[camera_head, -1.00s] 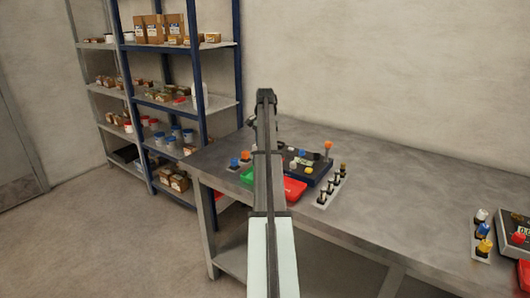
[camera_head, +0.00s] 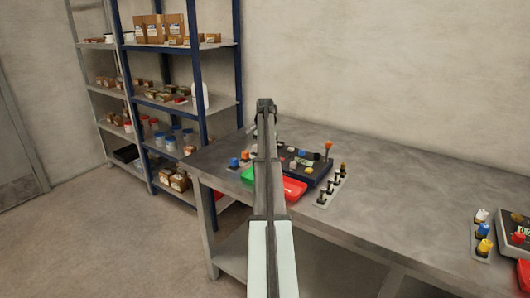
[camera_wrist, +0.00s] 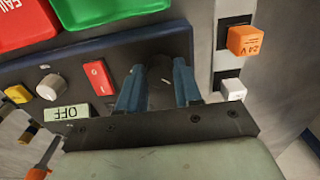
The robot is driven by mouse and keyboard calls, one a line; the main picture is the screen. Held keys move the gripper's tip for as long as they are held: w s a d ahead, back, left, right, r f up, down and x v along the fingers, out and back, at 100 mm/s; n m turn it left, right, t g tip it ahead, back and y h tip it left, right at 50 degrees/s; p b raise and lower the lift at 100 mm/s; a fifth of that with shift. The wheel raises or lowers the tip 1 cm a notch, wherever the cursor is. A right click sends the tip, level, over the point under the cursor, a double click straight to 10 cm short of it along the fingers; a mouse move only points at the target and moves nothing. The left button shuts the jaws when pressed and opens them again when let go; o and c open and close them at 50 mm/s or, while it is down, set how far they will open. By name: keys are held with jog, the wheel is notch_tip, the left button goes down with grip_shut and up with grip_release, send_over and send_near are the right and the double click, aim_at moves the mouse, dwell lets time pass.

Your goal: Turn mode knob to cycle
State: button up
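A dark blue control panel (camera_head: 317,178) lies on the bench, partly hidden behind my arm in the head view. My gripper (camera_head: 265,103) is above its left side. In the wrist view my gripper (camera_wrist: 158,66) has its two blue fingers apart, on either side of a dark grey shape (camera_wrist: 160,88) on the panel. That shape may be a knob; its markings and any contact are not clear. A silver round knob (camera_wrist: 50,87) sits left of a red rocker switch (camera_wrist: 98,82). A small display (camera_wrist: 70,113) reads OFF upside down.
A red tray (camera_head: 294,188) and a green tray (camera_head: 248,176) lie at the panel's front. An orange 24 V block (camera_wrist: 243,40) and a white block (camera_wrist: 233,89) are near the fingers.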

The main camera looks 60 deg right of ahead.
jog(key=c, duration=0.5)
jog(key=shift+c, duration=0.2)
jog(key=shift+m, duration=0.4)
jog(key=m, duration=0.3)
jog(key=shift+m, duration=0.3)
jog(key=m, duration=0.4)
jog(key=shift+m, duration=0.3)
jog(key=o, duration=1)
jog(key=shift+o, duration=0.2)
jog(key=shift+r, duration=0.1)
